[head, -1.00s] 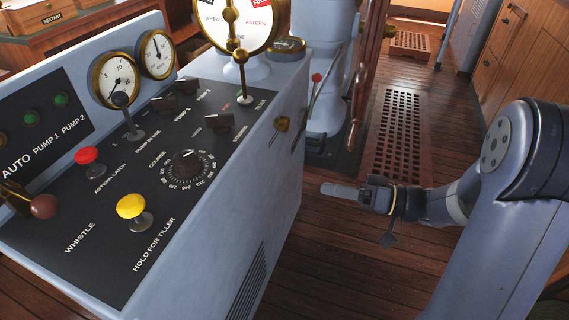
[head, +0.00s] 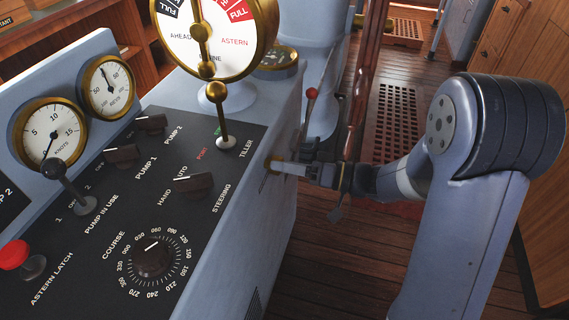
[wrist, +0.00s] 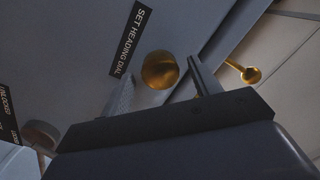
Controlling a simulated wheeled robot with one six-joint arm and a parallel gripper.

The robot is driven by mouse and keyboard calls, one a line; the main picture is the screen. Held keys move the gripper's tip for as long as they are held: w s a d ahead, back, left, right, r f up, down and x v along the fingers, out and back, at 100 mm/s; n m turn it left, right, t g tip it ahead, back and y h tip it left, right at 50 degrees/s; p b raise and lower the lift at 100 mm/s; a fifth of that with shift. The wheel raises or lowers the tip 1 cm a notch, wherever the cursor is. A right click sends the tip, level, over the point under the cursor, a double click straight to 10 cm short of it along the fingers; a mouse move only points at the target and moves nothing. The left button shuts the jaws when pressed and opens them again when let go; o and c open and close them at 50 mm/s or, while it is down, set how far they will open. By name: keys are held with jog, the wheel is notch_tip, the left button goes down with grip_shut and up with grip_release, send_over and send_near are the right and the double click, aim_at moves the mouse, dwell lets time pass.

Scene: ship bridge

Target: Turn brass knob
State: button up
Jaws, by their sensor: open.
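The brass knob (head: 268,161) sits on the right side wall of the blue-grey console. In the head view it is small and partly hidden by my gripper (head: 280,167). In the wrist view the round brass knob (wrist: 160,69) shows between the tips of my open gripper (wrist: 162,77), with a finger on each side. I see a gap between the knob and the left finger. Whether the right finger touches it I cannot tell. A label reading "SET HEADING DIAL" (wrist: 130,38) is next to the knob.
A second, smaller brass piece (wrist: 249,73) stands right of my right finger in the wrist view. The course dial (head: 152,257) is on the console top. The plank floor (head: 350,265) beside the console is clear.

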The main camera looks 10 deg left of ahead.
jog(key=shift+a, duration=0.35)
jog(key=c, duration=1)
